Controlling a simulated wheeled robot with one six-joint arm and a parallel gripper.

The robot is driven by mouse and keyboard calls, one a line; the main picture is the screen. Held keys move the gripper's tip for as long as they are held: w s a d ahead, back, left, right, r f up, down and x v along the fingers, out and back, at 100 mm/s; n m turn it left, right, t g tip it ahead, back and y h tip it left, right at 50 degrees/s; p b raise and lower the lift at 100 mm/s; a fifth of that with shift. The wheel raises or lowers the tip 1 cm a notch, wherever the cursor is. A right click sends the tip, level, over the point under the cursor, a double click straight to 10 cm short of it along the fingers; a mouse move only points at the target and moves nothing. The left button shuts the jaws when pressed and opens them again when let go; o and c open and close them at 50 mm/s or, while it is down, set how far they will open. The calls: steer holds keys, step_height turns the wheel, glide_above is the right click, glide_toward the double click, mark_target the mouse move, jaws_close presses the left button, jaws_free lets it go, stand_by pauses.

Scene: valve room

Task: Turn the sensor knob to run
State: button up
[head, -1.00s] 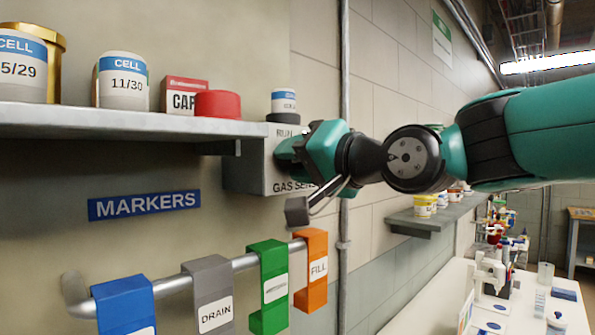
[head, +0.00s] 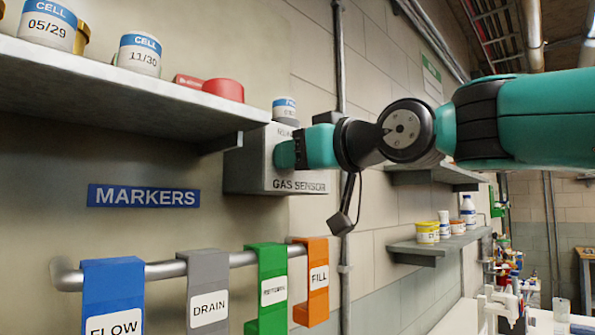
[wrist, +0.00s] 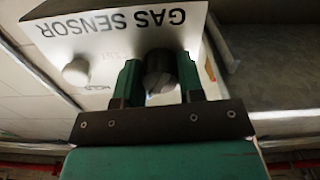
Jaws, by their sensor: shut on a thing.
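The gas sensor (head: 262,180) is a light grey box on the wall with "GAS SENSOR" on its front. It also shows in the wrist view (wrist: 105,45), with the lettering upside down. A dark round knob (wrist: 158,66) on its front sits between the two green fingers of my gripper (wrist: 160,78). My gripper (head: 287,155) is shut on the knob. The knob is hidden in the head view. A "HOLD" label (wrist: 98,88) shows beside the fingers; the knob's pointer position is hard to make out. A pale round button (wrist: 76,72) is also on the front.
A shelf (head: 110,95) with tubs and a red lid is left of the sensor. A small tub (head: 284,107) stands on top of the sensor. Below hangs a rail (head: 165,270) with blue, grey, green and orange markers. A vertical pipe (head: 340,90) runs just right.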

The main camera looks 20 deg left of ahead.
steer(key=n+b, duration=0.2)
steer(key=n, duration=0.3)
steer(key=shift+n, duration=0.3)
stand_by(0.4)
steer(key=o, duration=0.9)
steer(key=shift+b, duration=0.3)
steer(key=shift+b+v, duration=3.25)
steer(key=shift+v, duration=5.45)
